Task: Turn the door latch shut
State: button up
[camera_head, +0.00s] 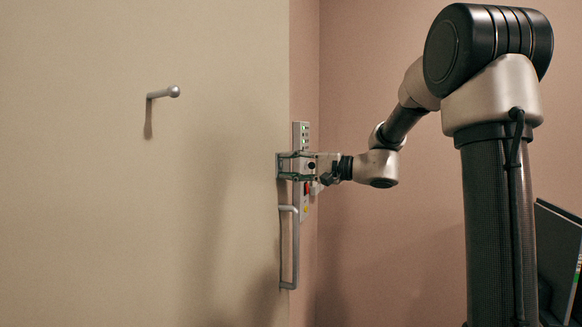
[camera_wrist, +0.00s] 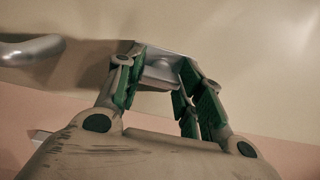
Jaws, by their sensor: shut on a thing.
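The door latch is a small grey metal piece at the door's edge. In the wrist view the latch (camera_wrist: 163,72) sits between the green-padded fingers of my gripper (camera_wrist: 165,88). In the head view my gripper (camera_head: 286,164) reaches in from the right to the edge of the cream door (camera_head: 190,230) and is shut on the latch. The fingers hide most of the latch there, so I cannot tell its exact turn.
A grey pull handle (camera_head: 295,250) stands upright just below my gripper; it also shows in the wrist view (camera_wrist: 30,50). A knobbed lever (camera_head: 165,93) sticks out of the door at left.

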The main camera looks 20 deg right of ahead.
dwell(0.3)
jog(key=o, duration=1)
jog(key=v, duration=1.2)
jog(key=shift+w+d, duration=0.1)
